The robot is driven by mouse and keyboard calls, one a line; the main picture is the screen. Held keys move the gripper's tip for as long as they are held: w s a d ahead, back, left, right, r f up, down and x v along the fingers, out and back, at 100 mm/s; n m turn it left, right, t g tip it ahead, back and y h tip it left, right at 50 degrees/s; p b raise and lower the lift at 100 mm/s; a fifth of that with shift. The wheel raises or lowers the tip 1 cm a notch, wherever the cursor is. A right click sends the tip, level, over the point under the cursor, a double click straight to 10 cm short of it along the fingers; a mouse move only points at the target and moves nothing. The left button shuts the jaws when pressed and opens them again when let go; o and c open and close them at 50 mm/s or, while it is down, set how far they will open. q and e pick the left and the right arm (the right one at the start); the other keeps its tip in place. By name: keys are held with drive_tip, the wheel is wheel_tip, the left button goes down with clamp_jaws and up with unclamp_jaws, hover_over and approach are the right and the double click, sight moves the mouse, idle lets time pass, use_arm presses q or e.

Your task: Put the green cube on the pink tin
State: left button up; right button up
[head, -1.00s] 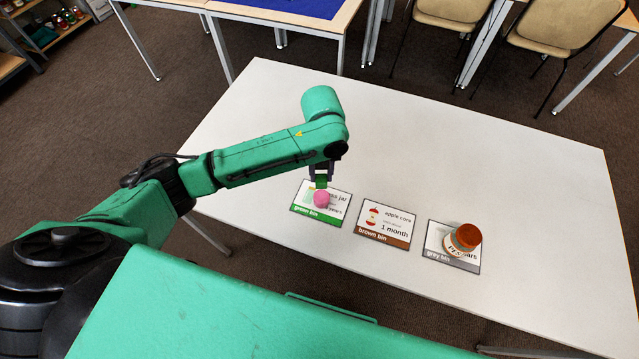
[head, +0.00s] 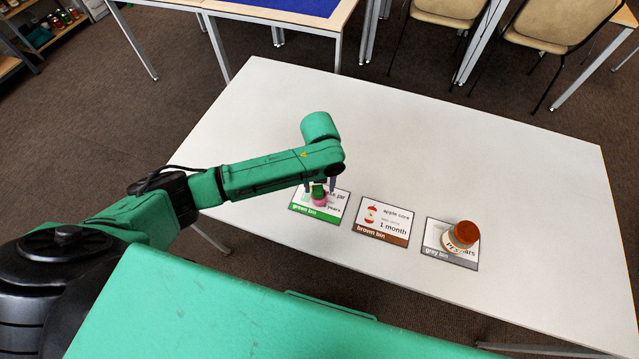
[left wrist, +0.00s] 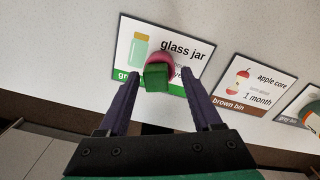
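The green cube (head: 318,189) sits on top of the pink tin (head: 320,201), which stands on the green-bin card. In the left wrist view the green cube (left wrist: 158,78) covers much of the pink tin (left wrist: 160,59), whose rim shows behind it. My left gripper (head: 321,186) is over the tin with its fingers on either side of the cube. In the left wrist view its fingers (left wrist: 160,75) are spread, with gaps between them and the cube. My right gripper is not in view.
The green-bin card (head: 301,208), brown-bin card (head: 381,234) and grey-bin card (head: 433,245) lie in a row on the white table (head: 480,170). A jar with a brown-orange lid (head: 465,233) stands on the grey-bin card. The table's back and right are clear.

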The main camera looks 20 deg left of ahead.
sight(320, 188)
use_arm(q)
drive_tip(key=shift+r, duration=0.1)
wheel_tip(320, 188, up, 12)
idle(0.6)
